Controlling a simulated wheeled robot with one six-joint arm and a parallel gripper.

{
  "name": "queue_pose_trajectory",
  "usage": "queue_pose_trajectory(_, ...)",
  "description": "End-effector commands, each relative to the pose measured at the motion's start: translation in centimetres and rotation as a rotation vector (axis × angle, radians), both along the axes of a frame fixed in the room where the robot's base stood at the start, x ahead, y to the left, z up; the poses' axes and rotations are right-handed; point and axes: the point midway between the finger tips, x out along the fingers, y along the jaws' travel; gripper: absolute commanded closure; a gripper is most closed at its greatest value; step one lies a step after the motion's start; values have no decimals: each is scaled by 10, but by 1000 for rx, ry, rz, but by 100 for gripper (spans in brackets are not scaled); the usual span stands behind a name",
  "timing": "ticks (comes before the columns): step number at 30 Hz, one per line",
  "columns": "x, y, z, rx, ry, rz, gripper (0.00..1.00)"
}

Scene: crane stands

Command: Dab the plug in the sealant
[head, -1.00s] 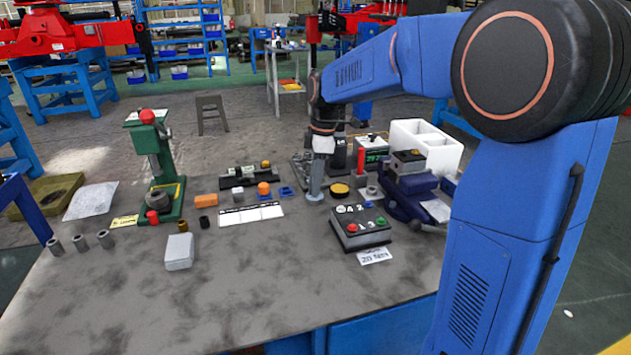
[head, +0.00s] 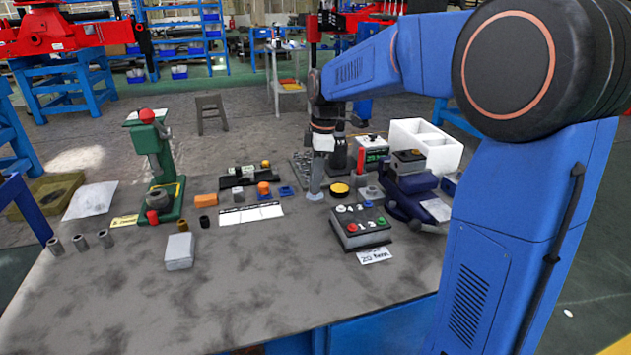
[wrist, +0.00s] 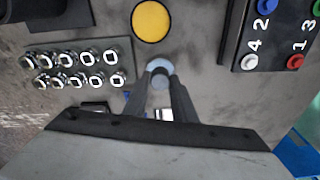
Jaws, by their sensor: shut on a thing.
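My gripper (head: 317,172) points down over the bench and is shut on a small grey piece, apparently the plug (wrist: 159,66). A pale blue-grey round end shows at the fingertips in the wrist view; the fingers hide the rest. A round yellow disc in a dark rim, apparently the sealant (head: 340,189), lies just right of my gripper in the head view. In the wrist view the sealant (wrist: 151,20) is above the fingertips, apart from them. I cannot tell how high the plug is above the bench.
A button box (head: 360,228) stands to the right front. A tray of several sockets (wrist: 78,62) lies beside my gripper. A purple vise (head: 408,190) and white bin (head: 425,145) are at right, a green press (head: 160,175) at left.

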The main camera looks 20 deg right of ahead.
Motion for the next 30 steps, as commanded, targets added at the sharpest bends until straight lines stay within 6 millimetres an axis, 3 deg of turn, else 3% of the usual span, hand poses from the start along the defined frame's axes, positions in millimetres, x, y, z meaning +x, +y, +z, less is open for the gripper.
queue_pose_trajectory(30,0,0,63,0,-3,1,94)
